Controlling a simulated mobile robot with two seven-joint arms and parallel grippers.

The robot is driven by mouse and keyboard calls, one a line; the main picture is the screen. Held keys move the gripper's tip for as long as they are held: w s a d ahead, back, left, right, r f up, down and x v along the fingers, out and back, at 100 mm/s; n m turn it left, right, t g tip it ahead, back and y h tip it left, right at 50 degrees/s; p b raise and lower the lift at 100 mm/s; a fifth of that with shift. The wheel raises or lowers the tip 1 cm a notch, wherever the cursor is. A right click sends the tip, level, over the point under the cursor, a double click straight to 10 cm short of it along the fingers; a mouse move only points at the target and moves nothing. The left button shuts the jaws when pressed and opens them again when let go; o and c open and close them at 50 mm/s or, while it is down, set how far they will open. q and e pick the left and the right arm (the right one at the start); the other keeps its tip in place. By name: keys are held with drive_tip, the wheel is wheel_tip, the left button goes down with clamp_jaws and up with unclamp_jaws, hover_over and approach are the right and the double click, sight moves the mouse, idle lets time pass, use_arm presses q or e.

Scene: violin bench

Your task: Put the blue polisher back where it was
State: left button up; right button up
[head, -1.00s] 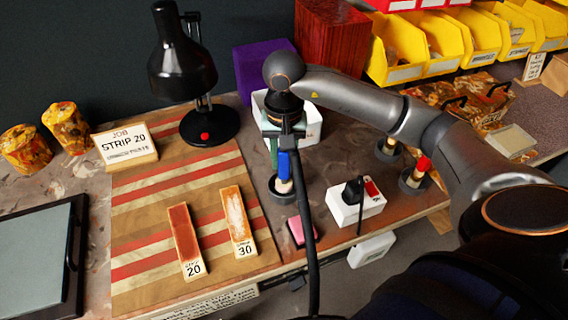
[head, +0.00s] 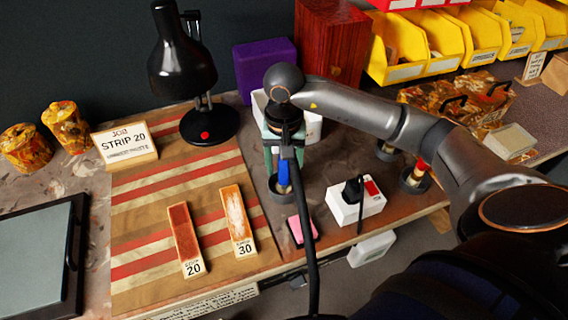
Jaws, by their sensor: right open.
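The blue polisher (head: 284,172) stands about upright in a dark round cup (head: 282,197) near the bench's front edge. Its blue part shows below my right gripper, with a pale end lower down in the cup. My right gripper (head: 285,158) points down over the polisher. Its greenish fingers are open, one on each side of the polisher's upper part. The polisher's top is hidden by the gripper and a dark cable or hose. My left gripper is not in view.
A red-topped tool (head: 423,164) stands in another dark cup (head: 414,184), partly behind my arm. A white switch box (head: 356,207) and a pink block (head: 301,230) lie close by. Two strips (head: 185,240) lie on the striped mat (head: 140,275). A black lamp (head: 183,75) stands behind.

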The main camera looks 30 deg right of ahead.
wheel_tip(320, 180, up, 12)
drive_tip(key=shift+r+p, duration=0.2)
drive_tip(key=shift+p, duration=0.3)
idle(0.4)
